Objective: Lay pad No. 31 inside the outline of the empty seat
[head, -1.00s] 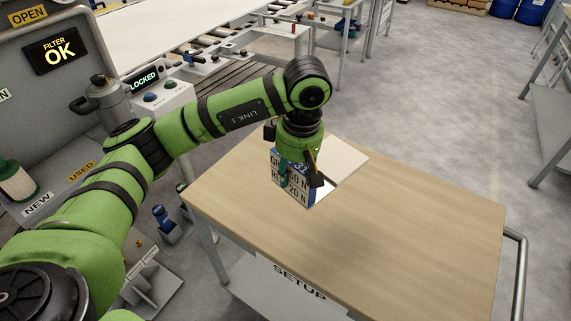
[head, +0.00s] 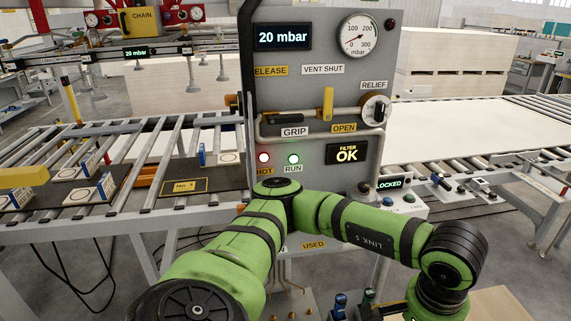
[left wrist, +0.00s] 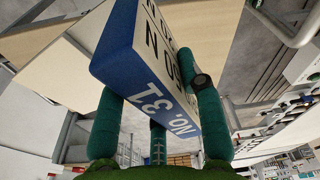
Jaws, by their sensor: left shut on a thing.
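Pad No. 31 (left wrist: 128,72), a block with a blue side marked "No. 31" and white lettered sides, is between the green fingers of my left gripper (left wrist: 150,88) in the left wrist view. The fingers are shut on it. In the head view my left wrist is at the bottom right; the gripper and pad are out of frame. A flat marked outline with a yellow label starting "No. 3" (head: 185,186) lies on a dark plate over the rollers at left. Nothing stands inside it. Its label is too small to read fully. My right gripper is not in view.
White pads with ring marks (head: 88,190) stand left of the outline, and others (head: 228,157) stand behind its right side. A grey control panel (head: 300,190) rises right of the outline.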

